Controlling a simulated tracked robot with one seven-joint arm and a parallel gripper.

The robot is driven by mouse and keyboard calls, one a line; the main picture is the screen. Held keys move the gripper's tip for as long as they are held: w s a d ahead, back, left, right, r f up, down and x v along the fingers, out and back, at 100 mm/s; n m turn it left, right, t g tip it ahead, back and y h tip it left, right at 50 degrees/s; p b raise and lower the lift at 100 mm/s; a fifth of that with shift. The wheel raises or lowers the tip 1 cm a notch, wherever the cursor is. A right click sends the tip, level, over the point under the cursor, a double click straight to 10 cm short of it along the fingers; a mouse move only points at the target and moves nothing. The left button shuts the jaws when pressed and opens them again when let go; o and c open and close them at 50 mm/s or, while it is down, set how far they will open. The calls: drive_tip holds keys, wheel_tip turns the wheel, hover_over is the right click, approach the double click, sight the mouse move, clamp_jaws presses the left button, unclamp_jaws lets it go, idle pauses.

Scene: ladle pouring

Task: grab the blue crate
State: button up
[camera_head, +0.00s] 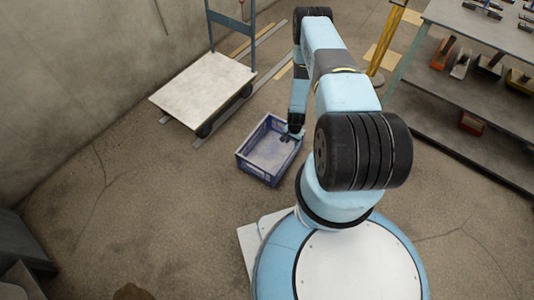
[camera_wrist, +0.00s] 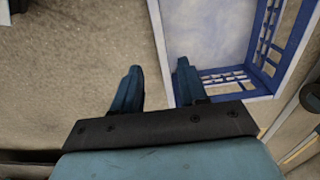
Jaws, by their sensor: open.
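The blue crate (camera_head: 254,171) stands open and upright on the floor, left of my arm in the head view. Its inside looks empty apart from my gripper's dark part over it. My gripper (camera_head: 288,136) is at the crate's right rim. In the wrist view my gripper (camera_wrist: 158,67) is open with nothing held. The crate (camera_wrist: 266,38) fills the upper right there. Its near wall runs in the picture between the two fingers, with the right finger over the crate's inside and the left finger over the floor outside. I cannot tell how deep the fingertips are relative to the rim.
A flat cart (camera_head: 204,90) with a blue handle stands behind and left of the crate. A metal shelf (camera_head: 475,95) with tools is at the right, beside a yellow post (camera_head: 389,40). The floor left of and in front of the crate is clear.

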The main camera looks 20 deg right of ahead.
sight(291, 152)
drive_tip(key=shift+f, duration=6.95)
drive_tip(key=shift+c, duration=0.2)
drive_tip(key=shift+s, duration=0.1)
clamp_jaws()
